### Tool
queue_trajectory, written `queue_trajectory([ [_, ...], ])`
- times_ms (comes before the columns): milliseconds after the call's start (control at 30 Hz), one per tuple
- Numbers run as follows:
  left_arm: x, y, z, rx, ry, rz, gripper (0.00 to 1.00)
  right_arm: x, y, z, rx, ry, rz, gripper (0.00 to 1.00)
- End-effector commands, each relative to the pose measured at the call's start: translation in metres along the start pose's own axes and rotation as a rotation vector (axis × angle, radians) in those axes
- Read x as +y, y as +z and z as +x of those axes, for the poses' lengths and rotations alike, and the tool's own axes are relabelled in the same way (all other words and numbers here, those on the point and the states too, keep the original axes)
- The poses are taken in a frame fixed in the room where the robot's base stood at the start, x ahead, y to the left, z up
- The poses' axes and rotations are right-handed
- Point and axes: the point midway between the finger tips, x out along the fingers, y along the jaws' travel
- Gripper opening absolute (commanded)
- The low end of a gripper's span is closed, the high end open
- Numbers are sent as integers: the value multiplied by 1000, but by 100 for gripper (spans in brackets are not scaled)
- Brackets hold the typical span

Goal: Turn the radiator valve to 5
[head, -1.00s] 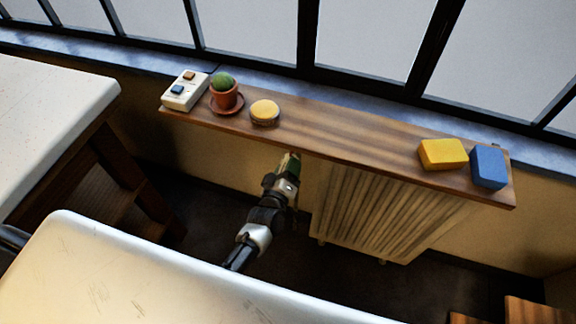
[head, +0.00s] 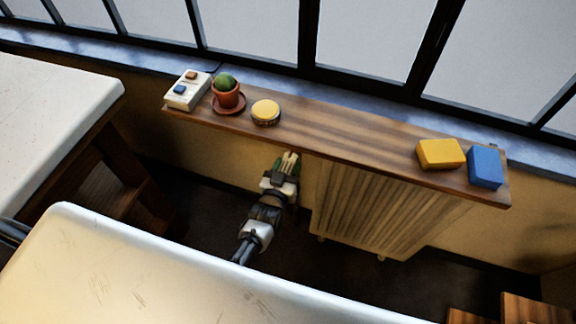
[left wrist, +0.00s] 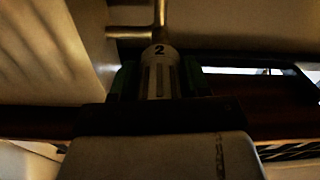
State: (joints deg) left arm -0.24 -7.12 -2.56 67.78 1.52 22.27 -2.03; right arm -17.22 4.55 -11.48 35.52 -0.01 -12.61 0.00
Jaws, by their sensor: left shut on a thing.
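The radiator (head: 375,208) stands under the wooden shelf in the head view. The radiator valve (left wrist: 160,70) is a pale ribbed knob in the left wrist view, with the number 2 facing the camera and a metal pipe fitting beyond it. My left gripper (head: 289,160) reaches under the shelf's front edge, left of the radiator. It is shut on the valve knob, its green fingers (left wrist: 126,82) on either side of it. The other numbers on the knob are hidden. My right gripper is not in view.
The wooden shelf (head: 350,135) overhangs the valve. On it are a switch box (head: 186,91), a potted cactus (head: 227,93), a round yellow-topped tin (head: 265,112), a yellow block (head: 440,153) and a blue block (head: 485,167). White tabletops fill the left and front.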

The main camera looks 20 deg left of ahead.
Motion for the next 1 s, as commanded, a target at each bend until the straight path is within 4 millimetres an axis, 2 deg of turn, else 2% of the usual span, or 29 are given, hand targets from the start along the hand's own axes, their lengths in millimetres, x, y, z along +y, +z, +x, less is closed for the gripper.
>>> queue_trajectory([
  [667, 0, 2, -1, -6, 0, 66, 23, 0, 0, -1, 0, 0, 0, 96],
  [700, 0, 2, -1, -6, 0, 66, 49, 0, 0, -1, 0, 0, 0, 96],
  [800, 0, 2, -1, -5, 0, 65, 65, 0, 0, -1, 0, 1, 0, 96],
  [867, 0, 2, -1, -4, 0, 65, 72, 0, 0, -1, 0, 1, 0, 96],
  [1000, 0, 1, 0, -2, 0, 64, 72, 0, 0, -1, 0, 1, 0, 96],
])
